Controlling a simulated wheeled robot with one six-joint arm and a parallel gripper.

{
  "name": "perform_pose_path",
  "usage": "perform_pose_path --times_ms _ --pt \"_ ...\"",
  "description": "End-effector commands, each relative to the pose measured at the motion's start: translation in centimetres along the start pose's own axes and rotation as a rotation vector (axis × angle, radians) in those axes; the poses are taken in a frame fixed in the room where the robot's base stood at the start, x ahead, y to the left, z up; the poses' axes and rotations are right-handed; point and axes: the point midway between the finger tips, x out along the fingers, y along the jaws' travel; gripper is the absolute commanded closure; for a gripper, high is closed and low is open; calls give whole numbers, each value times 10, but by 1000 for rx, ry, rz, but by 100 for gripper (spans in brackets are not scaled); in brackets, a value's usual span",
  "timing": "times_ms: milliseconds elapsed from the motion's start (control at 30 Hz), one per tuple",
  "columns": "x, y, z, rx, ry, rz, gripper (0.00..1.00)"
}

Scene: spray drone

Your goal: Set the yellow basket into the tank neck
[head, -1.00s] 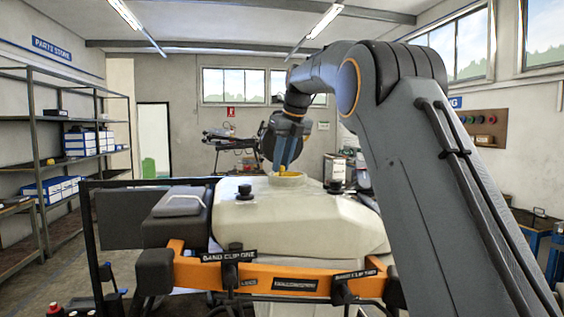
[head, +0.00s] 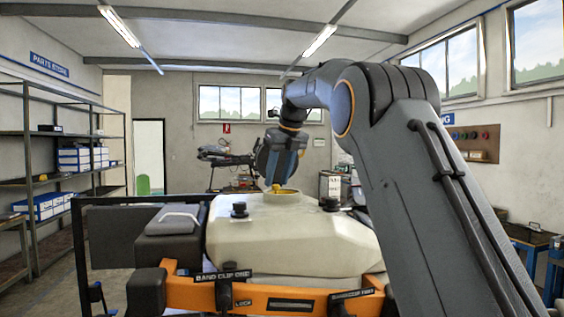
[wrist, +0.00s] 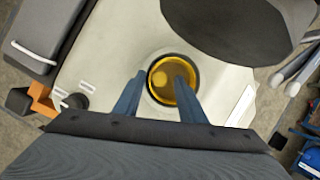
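The yellow basket (wrist: 186,92) sits inside the round neck (wrist: 150,92) of the pale tank (wrist: 118,45), its rim ringed by a dark edge. I cannot tell whether either finger touches the basket. The head view also shows my gripper (head: 279,180) just above the neck.
The tank (head: 290,235) is held by an orange frame (head: 255,297) with dark clips. A black cap (head: 239,210) stands left of the neck and a grey box (head: 173,219) lies farther left. Shelves (head: 45,150) line the left wall.

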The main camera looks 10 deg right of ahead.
Motion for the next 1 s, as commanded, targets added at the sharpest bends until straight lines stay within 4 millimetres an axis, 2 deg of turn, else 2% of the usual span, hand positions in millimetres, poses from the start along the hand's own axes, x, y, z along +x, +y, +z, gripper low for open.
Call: perform_pose_path --times_ms 300,500,700,1000 --pt "-63 -1 0 1 -3 -2 63" --pt "-95 -1 0 0 -2 -1 63" --pt "-107 0 0 0 0 0 63" --pt "-108 0 0 0 0 0 63"
